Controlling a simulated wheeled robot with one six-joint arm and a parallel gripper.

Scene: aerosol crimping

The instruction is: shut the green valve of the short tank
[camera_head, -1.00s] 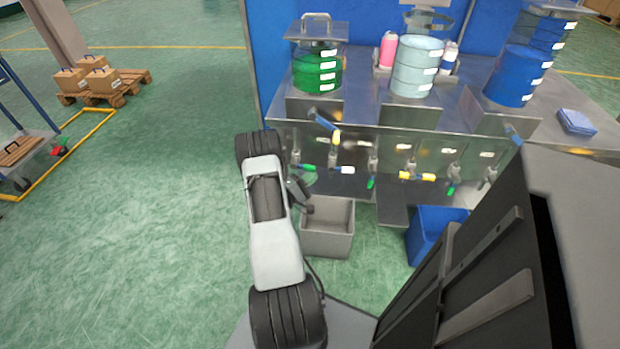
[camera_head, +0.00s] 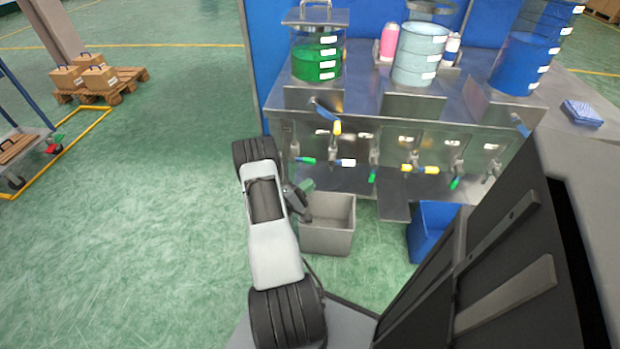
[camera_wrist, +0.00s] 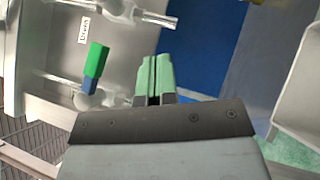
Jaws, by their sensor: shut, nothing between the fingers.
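The tank with green liquid (camera_head: 318,62) stands at the left of the steel bench and looks shorter than the blue tank (camera_head: 520,65). Below it, a green valve handle (camera_head: 306,160) lies about level on a tap at the bench front. In the wrist view, a green handle with a blue end (camera_wrist: 97,60) stands left of my gripper (camera_wrist: 153,62), apart from it, beside a small label. My gripper has pale green fingers, shut together and empty. In the head view, my gripper (camera_head: 307,185) is just below the green handle, partly hidden by my arm.
A white handle (camera_head: 346,162), yellow handles (camera_head: 432,170) and other green handles (camera_head: 372,176) line the bench front to the right. A grey bin (camera_head: 328,232) and a blue bin (camera_head: 425,235) stand below. Open floor lies to the left.

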